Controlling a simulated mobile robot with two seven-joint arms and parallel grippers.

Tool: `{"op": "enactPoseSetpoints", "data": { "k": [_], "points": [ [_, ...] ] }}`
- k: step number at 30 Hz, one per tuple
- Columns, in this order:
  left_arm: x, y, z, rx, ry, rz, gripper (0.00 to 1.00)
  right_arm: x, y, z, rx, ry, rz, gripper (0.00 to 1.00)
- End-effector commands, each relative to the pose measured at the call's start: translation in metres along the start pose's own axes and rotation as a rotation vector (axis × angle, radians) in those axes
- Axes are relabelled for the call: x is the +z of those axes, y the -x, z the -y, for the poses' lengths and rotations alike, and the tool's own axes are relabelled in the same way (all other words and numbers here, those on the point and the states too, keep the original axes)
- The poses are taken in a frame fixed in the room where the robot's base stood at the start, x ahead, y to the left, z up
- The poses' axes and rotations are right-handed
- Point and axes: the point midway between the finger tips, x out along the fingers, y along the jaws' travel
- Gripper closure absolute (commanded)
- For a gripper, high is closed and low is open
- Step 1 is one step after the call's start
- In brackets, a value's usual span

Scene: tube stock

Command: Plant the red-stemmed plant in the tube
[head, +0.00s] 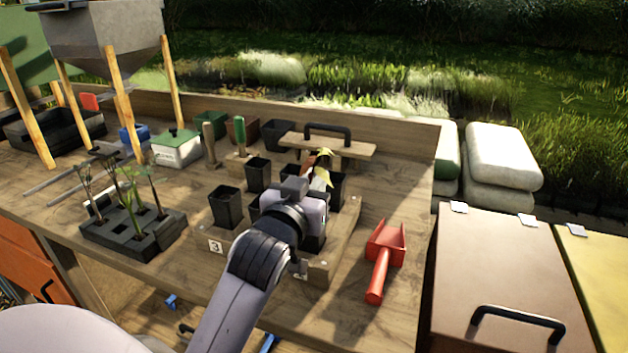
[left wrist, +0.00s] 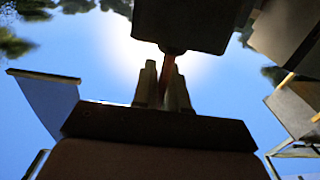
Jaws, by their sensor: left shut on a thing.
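My left gripper (head: 312,190) is over the wooden rack (head: 345,245), which holds several black square tubes, among them one at the left (head: 226,206) and one behind it (head: 258,174). Yellow-green leaves (head: 323,175) and a reddish bit show just beyond the gripper. In the left wrist view the two fingers (left wrist: 163,88) are shut on a thin red stem (left wrist: 168,66), against the sky. A dark block (left wrist: 185,22) adjoins the stem's upper end; whether it is a root plug or a tube I cannot tell. My gripper and wrist hide the rack's middle. My right gripper is not in view.
A black seedling tray (head: 110,236) with several thin plants stands at the left. A red scoop (head: 380,262) lies right of the rack. A wooden float with a black handle (head: 327,143), a green-lidded box (head: 177,149) and hand tools stand behind.

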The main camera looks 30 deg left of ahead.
Motion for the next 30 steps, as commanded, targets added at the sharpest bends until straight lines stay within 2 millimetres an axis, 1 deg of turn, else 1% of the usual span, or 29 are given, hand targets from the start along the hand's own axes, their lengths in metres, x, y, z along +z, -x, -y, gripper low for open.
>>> {"op": "enactPoseSetpoints", "data": {
  "k": [8, 24, 30],
  "points": [
    [0.001, 0.000, 0.000, 0.000, 0.001, 0.000, 1.00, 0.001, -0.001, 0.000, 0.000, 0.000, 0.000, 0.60],
    [0.017, 0.000, 0.000, 0.000, 0.000, 0.000, 1.00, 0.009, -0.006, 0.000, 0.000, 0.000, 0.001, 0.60],
    [0.018, 0.000, 0.000, 0.000, 0.000, 0.000, 1.00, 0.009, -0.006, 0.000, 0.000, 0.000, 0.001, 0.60]
  ]
}}
